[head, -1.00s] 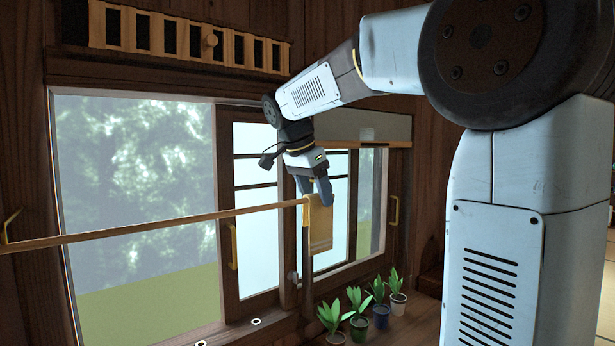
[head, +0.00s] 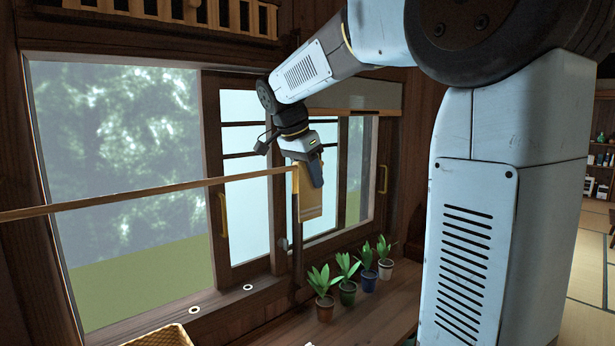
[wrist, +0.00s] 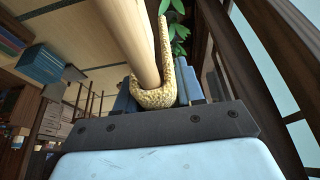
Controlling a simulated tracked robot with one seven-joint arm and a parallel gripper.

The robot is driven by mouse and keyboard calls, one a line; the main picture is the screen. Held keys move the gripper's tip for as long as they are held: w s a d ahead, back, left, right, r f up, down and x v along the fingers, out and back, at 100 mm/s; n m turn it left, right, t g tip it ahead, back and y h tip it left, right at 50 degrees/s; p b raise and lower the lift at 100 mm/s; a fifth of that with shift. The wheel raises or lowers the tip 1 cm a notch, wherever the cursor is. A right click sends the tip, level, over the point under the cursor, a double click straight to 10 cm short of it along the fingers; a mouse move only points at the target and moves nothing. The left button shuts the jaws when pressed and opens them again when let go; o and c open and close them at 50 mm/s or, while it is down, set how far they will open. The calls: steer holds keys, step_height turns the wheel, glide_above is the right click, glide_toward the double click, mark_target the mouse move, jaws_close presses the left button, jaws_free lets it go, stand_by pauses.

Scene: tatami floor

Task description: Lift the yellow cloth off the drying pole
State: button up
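The yellow cloth (head: 310,205) hangs near the right end of the wooden drying pole (head: 150,195). My gripper (head: 316,185) is at the cloth's top, its fingers pointing down beside the upper part. In the wrist view, the cloth (wrist: 155,98) folds in a U over the pole (wrist: 128,35). My blue-grey fingers (wrist: 157,88) stand on either side of the fold, close against it. Whether they press on the cloth is not clear. The cloth's lower part is mostly hidden in the wrist view.
A dark post (head: 296,240) stands below the pole's right end. Several potted plants (head: 345,280) line the ledge beneath the cloth. The window (head: 245,200) lies close behind. A wicker basket (head: 160,337) shows at the bottom edge.

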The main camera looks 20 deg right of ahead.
steer(key=c, duration=0.5)
steer(key=shift+w+r, duration=0.2)
steer(key=shift+r, duration=1.75)
jaws_close()
steer(key=shift+s+r, duration=0.1)
steer(key=shift+r, duration=2.45)
steer(key=s, duration=1.2)
